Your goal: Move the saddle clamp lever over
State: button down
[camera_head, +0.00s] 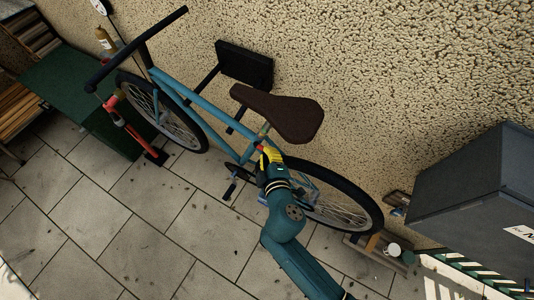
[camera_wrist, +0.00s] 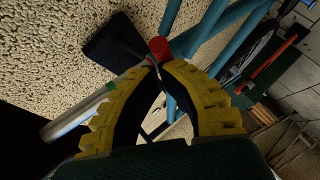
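A blue bicycle (camera_head: 178,84) stands by the wall, with a dark brown saddle (camera_head: 279,113). My gripper (camera_head: 266,152), with yellow fingers, is just below the saddle, by the top of the seat tube. In the wrist view the silver seat post (camera_wrist: 88,110) runs behind the left finger up to a red clamp (camera_wrist: 159,47) at the frame joint. My gripper (camera_wrist: 158,66) has its fingertips drawn together right beside the clamp. A touch cannot be made out. The lever is not clearly distinguishable, and I see nothing held between the fingers.
A dark grey box (camera_head: 462,190) stands on the right. A red pump-like object (camera_head: 118,112) and a green bench (camera_head: 78,85) are at left. A black panel (camera_head: 244,65) is on the wall behind the saddle. Paved floor (camera_head: 150,235) at front left is free.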

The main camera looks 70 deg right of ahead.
jog(key=shift+f, duration=0.1)
jog(key=shift+w+a+b, duration=0.3)
jog(key=shift+w+a, duration=0.15)
jog(key=shift+a, duration=0.05)
jog(key=shift+w+a+r, duration=0.1)
jog(key=shift+a+r, duration=0.1)
jog(key=shift+a, duration=0.05)
jog(key=w+r+p+v, duration=0.1)
jog(key=v, duration=1.1)
jog(key=shift+a, duration=0.45)
